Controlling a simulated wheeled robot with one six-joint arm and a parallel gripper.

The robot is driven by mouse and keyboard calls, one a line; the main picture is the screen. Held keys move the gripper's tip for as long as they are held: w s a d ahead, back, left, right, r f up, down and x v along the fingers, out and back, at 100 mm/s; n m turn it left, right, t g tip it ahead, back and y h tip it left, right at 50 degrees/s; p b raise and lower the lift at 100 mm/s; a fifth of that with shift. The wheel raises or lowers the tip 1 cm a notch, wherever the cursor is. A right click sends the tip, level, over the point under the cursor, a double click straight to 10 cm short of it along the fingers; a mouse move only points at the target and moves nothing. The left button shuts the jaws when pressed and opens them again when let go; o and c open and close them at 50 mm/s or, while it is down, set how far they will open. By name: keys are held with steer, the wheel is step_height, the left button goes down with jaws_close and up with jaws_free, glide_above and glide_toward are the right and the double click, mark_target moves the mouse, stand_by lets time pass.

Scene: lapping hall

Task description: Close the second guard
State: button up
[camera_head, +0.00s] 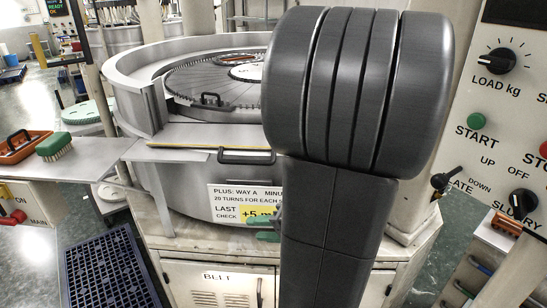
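The round grey lapping machine (185,185) stands in the middle of the head view. A raised curved guard wall (128,82) runs round its left and back and ends at the front left, leaving the toothed plate inside exposed. A dark handle (247,157) is on the front edge of the machine, and another dark handle (211,101) is at the plate's near left edge. I cannot tell which part is the second guard. My dark arm covers the machine's right side. My gripper cannot be made out; a small green shape beside my arm is unclear.
A control panel (497,120) with knobs and buttons stands close on the right. A shelf (88,158) at left holds a green brush (54,147) and an orange tray (22,147). A dark blue slatted platform (108,272) lies on the floor at lower left.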

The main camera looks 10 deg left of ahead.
steer(key=w+d+r+m+t+y+b, duration=0.1)
steer(key=w+m+t+b, duration=0.1)
steer(key=w+t, duration=0.3)
steer(key=w+d+m+t+y+b, duration=0.1)
steer(key=w+m+t+y+b, duration=0.15)
steer(key=w, duration=0.55)
steer(key=p+x, duration=0.2)
steer(key=x, duration=1.1)
steer(key=shift+w+f+t+h, duration=0.2)
steer(key=shift+w+t+h, duration=0.05)
steer(key=shift+t+h, duration=0.2)
steer(key=shift+d, duration=0.15)
jaws_close()
